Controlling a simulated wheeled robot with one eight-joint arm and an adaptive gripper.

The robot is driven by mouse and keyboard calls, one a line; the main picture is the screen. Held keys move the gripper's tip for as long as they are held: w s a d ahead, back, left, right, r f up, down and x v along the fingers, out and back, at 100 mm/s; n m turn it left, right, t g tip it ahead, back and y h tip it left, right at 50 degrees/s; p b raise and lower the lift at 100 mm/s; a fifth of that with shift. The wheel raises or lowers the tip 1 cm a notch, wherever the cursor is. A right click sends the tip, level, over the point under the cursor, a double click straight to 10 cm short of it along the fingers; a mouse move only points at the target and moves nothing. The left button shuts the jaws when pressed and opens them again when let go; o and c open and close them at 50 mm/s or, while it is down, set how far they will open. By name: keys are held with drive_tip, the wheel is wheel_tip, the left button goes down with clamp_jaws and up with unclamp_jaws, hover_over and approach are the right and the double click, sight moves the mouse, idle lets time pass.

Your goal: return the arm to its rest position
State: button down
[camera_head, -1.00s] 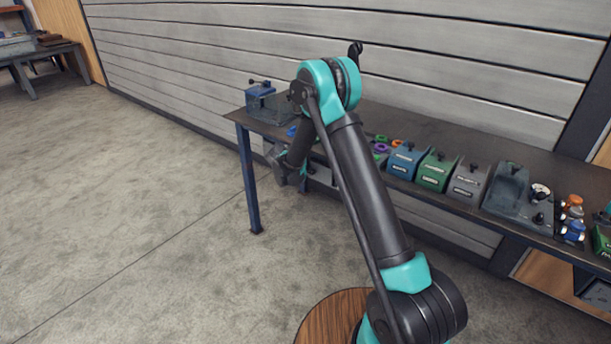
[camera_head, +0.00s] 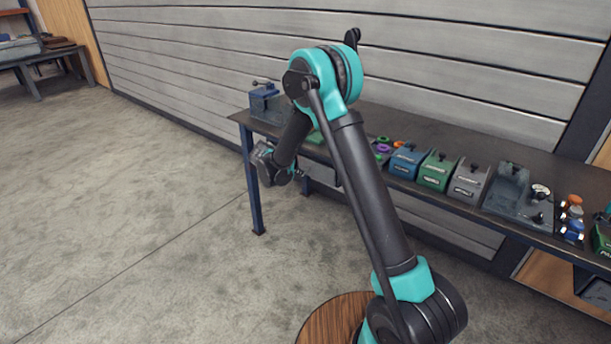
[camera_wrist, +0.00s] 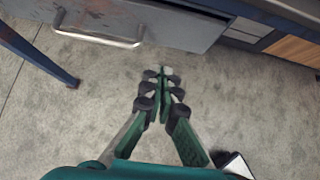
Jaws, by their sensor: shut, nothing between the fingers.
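My gripper (camera_wrist: 162,72) shows in the wrist view with its green and black fingers meeting at the tips. It is shut and empty, with bare concrete floor below it. In the head view, my arm is raised and bent at the elbow, with the forearm hanging down to the left, in front of the workbench (camera_head: 432,205). The wrist end is at the bench's left leg, and the fingertips are too small to make out there.
The bench holds a blue vise (camera_head: 266,103), blue (camera_head: 405,161), green (camera_head: 437,171) and grey (camera_head: 468,178) boxes, and a grey tray (camera_head: 506,187). The wrist view shows a drawer handle (camera_wrist: 98,40) and a bench leg (camera_wrist: 42,57) near the gripper. Floor (camera_head: 120,220) on the left is free.

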drive_tip(key=s+d+r+m+g+y, duration=0.15)
drive_tip(key=s+d+r+m, duration=0.25)
drive_tip(key=s+d+m, duration=0.45)
drive_tip(key=s+d+r+m+g+y, duration=0.15)
drive_tip(key=s+d+r+m, duration=0.35)
drive_tip(key=s+d, duration=0.5)
drive_tip(key=s+d+f+m+y, duration=0.1)
drive_tip(key=s+f+m, duration=0.1)
drive_tip(key=s+m, duration=0.5)
drive_tip(key=s+d+f+m+y, duration=0.2)
drive_tip(key=s+m, duration=0.6)
drive_tip(key=s, duration=0.6)
drive_tip(key=shift+d, duration=0.2)
